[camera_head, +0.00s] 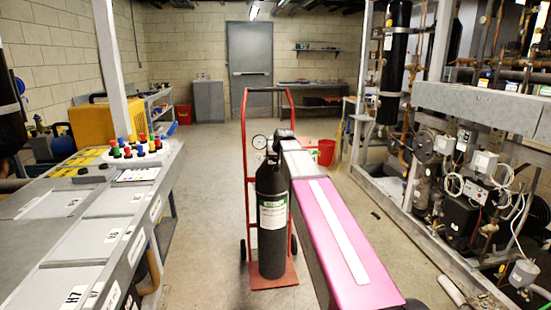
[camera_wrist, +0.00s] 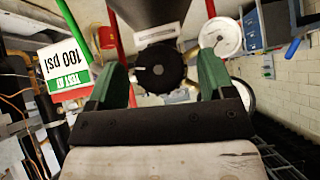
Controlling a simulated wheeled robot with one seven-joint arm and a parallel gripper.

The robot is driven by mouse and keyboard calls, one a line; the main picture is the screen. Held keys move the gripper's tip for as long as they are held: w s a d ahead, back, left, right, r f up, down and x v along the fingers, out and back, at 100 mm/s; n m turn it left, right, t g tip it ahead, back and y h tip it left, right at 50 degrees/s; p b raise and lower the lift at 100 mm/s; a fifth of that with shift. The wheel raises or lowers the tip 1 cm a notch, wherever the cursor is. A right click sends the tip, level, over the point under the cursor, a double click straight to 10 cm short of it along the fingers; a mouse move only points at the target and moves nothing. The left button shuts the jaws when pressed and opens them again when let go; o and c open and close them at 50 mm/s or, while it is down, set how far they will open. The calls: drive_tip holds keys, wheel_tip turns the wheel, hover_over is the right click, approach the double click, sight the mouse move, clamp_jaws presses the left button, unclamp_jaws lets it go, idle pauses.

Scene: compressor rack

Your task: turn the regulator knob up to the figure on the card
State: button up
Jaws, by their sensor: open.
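The regulator knob (camera_wrist: 158,67) is a black ribbed disc with a dark centre, seen face-on in the wrist view. My gripper (camera_wrist: 161,76) is open, with one green finger on each side of the knob and visible gaps between. Whether the fingertips reach around it in depth I cannot tell. The card (camera_wrist: 62,66) hangs left of the knob, upside down in this view, and reads "TEST AT 100 psi". A white round gauge (camera_wrist: 221,37) is at the upper right; it also shows in the head view (camera_head: 259,141). Its needle is unreadable. My arm hides the knob in the head view.
A black gas cylinder (camera_head: 271,220) stands upright on a red hand truck (camera_head: 247,190), beside my arm. A grey bench with coloured knobs (camera_head: 125,150) is at left, a compressor rack (camera_head: 480,100) at right. Open floor (camera_head: 205,165) lies between the bench and the truck.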

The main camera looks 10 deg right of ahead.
drive_tip(key=shift+w+f, duration=0.4)
drive_tip(key=c, duration=0.9)
drive_tip(key=shift+c, duration=0.2)
drive_tip(key=shift+m+y, duration=0.3)
drive_tip(key=shift+y, duration=0.3)
